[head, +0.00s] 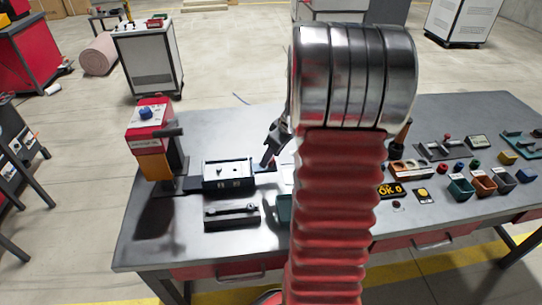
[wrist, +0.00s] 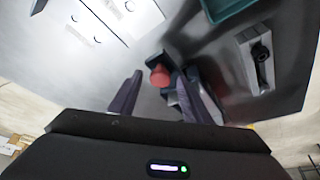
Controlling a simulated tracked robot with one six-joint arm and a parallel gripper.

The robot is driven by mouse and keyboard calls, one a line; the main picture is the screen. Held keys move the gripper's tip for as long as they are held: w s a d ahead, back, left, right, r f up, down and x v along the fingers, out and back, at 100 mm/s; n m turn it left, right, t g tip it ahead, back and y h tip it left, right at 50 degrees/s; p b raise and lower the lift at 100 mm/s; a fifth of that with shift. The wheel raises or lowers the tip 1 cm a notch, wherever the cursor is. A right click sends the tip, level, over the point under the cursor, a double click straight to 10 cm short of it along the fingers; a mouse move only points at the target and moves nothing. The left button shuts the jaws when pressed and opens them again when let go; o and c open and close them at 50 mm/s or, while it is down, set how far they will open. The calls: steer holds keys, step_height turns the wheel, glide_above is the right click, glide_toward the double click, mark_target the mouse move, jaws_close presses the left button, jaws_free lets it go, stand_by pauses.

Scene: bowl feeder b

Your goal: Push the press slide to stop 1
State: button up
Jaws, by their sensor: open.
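The press (head: 152,140), with a red and orange body, stands at the table's left. A dark rail runs right from it under a dark block with a pale top (head: 228,170), which looks like the press slide. My gripper (head: 266,162) points down just right of this block, near the rail's right end. In the wrist view my gripper (wrist: 160,80) is open, with its fingers apart on either side of a red knob (wrist: 159,75) on a dark base. I cannot tell whether they touch it. The knob is not clear in the head view, and stop marks are not readable.
A dark fixture (head: 232,213) lies in front of the block; it also shows in the wrist view (wrist: 258,62). A teal tray (head: 284,208) is partly behind my arm. Several small bins (head: 485,185) stand at the right. The table behind the block is clear.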

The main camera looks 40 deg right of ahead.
steer(key=shift+c, duration=0.4)
jaws_close()
steer(key=shift+a, duration=0.15)
